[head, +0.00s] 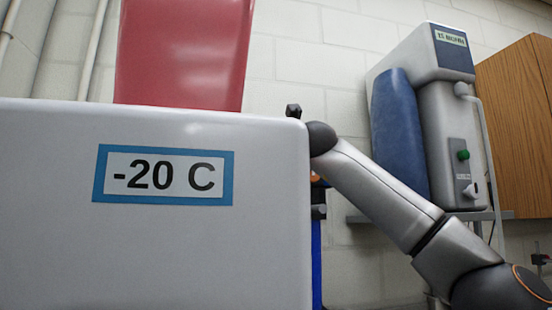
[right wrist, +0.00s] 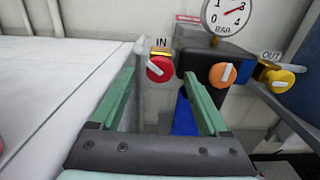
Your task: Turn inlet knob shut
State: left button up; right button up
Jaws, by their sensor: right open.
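The inlet knob (right wrist: 160,69) is red with a slanted white pointer bar, on a brass fitting under an "IN" label (right wrist: 161,42) in the right wrist view. My right gripper (right wrist: 159,80) has two green fingers, spread open and empty. In that view the knob shows between the fingertips and beyond them, with no contact visible. In the head view my right arm reaches in from the right to the freezer's far corner, and its fingers and the red knob are hidden there. My left gripper is not in view.
An orange knob (right wrist: 222,74), a yellow knob (right wrist: 283,80) by an "OUT" label and a bar gauge (right wrist: 228,17) sit right of the red knob. The white freezer (head: 150,250) fills the left, with a red box (head: 185,55) on top. A purifier (head: 440,130) hangs right.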

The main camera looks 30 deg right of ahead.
pick_arm(q)
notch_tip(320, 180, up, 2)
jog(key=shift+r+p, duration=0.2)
jog(key=shift+p, duration=0.55)
pick_arm(e)
jog(key=x, duration=0.3)
jog(key=shift+w, duration=0.15)
jog(key=shift+c, duration=0.3)
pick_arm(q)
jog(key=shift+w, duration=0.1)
pick_arm(e)
grip_shut()
